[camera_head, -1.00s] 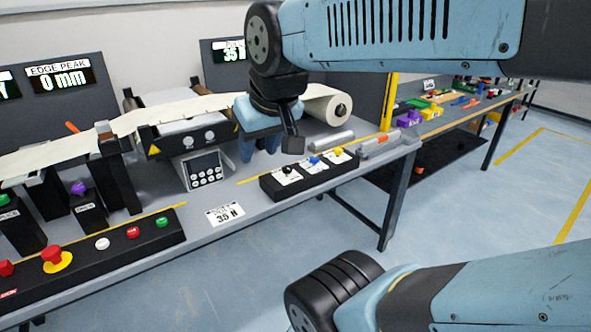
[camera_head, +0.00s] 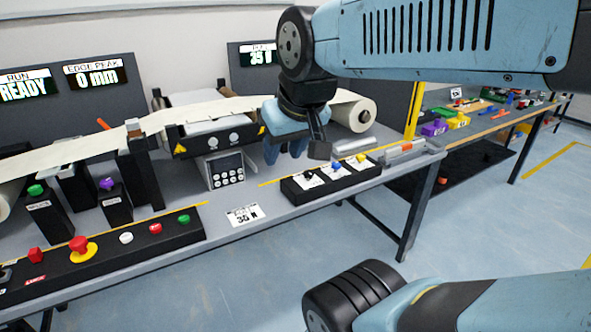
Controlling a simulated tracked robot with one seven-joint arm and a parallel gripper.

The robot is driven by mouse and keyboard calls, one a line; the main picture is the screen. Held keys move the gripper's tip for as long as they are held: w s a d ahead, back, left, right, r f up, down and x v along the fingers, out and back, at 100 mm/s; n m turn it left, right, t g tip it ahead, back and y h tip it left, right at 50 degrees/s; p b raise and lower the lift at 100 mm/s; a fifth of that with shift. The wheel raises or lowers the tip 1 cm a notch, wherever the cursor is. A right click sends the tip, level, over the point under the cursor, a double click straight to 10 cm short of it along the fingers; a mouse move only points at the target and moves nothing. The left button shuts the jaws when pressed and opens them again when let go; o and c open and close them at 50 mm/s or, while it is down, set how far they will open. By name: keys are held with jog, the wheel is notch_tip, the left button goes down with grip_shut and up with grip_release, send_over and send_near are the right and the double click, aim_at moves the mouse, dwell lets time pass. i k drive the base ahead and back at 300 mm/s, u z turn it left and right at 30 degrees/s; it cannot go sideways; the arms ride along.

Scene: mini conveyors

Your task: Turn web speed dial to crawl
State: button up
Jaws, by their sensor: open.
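A low black panel (camera_head: 332,189) near the right end of the bench carries three small knobs: a black knob (camera_head: 309,176), a blue knob (camera_head: 335,167) and a yellow knob (camera_head: 360,157). Their labels are too small to read, so I cannot tell which one is the web speed dial or where it points. My gripper (camera_head: 284,154) is open, with its fingers pointing down. In the picture it appears just left of and above the black knob, apart from the panel. Nothing shows between the fingers.
A button console (camera_head: 100,255) with a red emergency button (camera_head: 80,246) is at the front left. A keypad box (camera_head: 226,171) stands behind a printed card (camera_head: 245,215). A white web runs to a roll (camera_head: 355,112).

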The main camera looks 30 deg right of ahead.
aim_at(308, 175)
jog(key=u, duration=1.15)
jog(key=i, duration=0.1)
jog(key=z, duration=3)
jog(key=k, duration=0.95)
jog(key=u, duration=1.15)
jog(key=i, duration=1)
jog(key=u, duration=0.05)
